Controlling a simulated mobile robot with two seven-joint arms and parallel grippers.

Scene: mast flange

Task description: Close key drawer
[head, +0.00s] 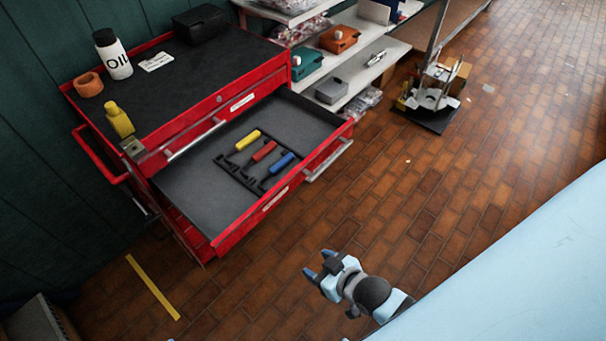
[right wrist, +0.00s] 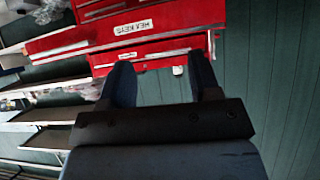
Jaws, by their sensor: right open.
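The red key drawer (head: 196,188) is pulled out from the red tool cabinet (head: 100,155) in the head view. Yellow, red and blue-handled keys (head: 263,151) lie in a black holder inside it. A silver handle (head: 328,161) runs along its front. My right gripper (head: 318,263) is open and empty, in front of and apart from the drawer. In the right wrist view its two fingers (right wrist: 162,75) point toward the red front, where an upside-down "HEX KEYS" label (right wrist: 133,27) shows. My left gripper is not in view.
Shelves (head: 375,60) with boxes stand behind. A small cart (head: 435,95) is on the floor. The brick floor before the drawer is clear.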

